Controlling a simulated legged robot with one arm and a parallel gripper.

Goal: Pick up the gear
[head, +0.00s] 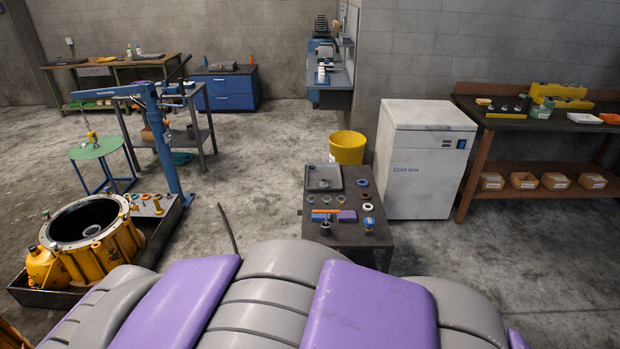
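No part is clearly recognisable as the gear. Several small round parts lie on a low dark table (346,236) just beyond my body in the head view. A dark ring (362,182) and a pale ring (368,207) lie flat on its right side. A blue-topped part (369,223) is near the front right, and a grey metal round part (325,228) is near the front left. These are too small to tell which is a gear. My gripper is not in view; only my purple and grey body shows at the bottom.
A yellow housing (100,250) sits in a dark tray at left, beside a blue hoist (166,150). A yellow bucket (347,147) and a white cold box (424,165) stand behind the low table. A workbench (520,122) stands at right. Floor between the hoist and low table is mostly clear.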

